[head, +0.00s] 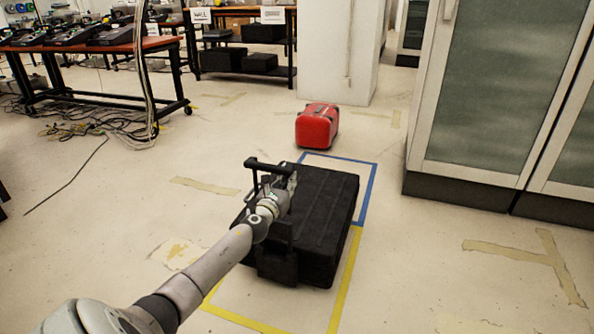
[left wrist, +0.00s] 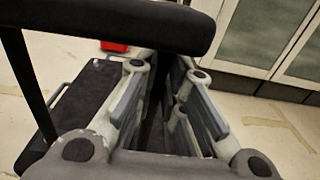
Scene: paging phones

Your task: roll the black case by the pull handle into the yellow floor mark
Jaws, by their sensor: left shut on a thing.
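The black case (head: 325,215) lies on the floor, its near part over the yellow floor mark (head: 345,285) and its far part over the blue mark (head: 369,190). Its pull handle (head: 268,165) is extended on the near left side. My left gripper (head: 287,184) is at the handle and shut on it; the arm hides part of the case's left side. In the left wrist view the handle's dark crossbar (left wrist: 110,25) runs across the top, in front of my left gripper's fingers (left wrist: 165,80). The exact contact is hidden there. My right gripper is out of view.
A red case (head: 317,126) stands behind the blue mark, near a white pillar (head: 338,50). Glass-door cabinets (head: 510,80) line the right. A workbench (head: 90,48) with cables on the floor stands at the left. The floor to the left and front right is open.

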